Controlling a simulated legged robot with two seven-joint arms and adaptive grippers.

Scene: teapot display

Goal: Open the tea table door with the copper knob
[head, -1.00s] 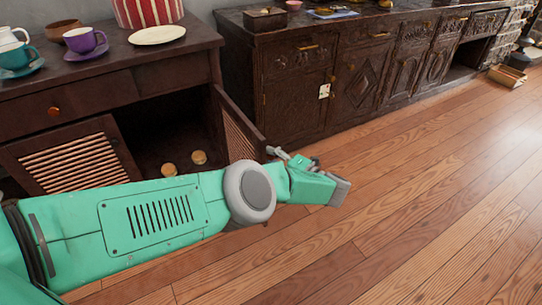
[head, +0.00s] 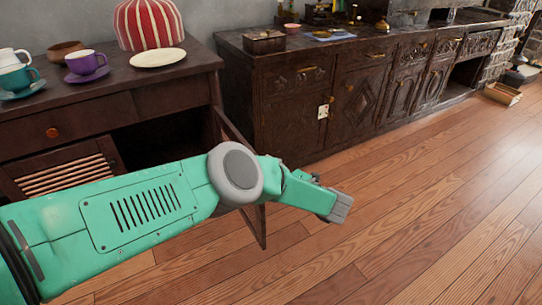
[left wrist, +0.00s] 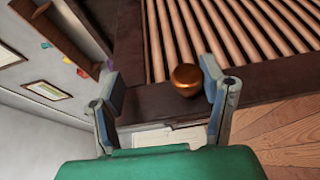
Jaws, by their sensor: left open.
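The dark tea table (head: 112,68) stands at the left in the head view. Its right door (head: 257,228) stands swung outward, with its middle hidden behind my arm. Its left louvered door (head: 66,175) is partly hidden by my arm. In the left wrist view, a louvered door (left wrist: 235,28) with a round copper knob (left wrist: 186,78) is close in front. My left gripper (left wrist: 162,86) is open, with the knob between its fingers, nearer the right one. In the head view the left gripper (head: 341,206) is right of the swung-out door. My right gripper is not in view.
A carved dark cabinet (head: 290,110) stands behind to the right.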

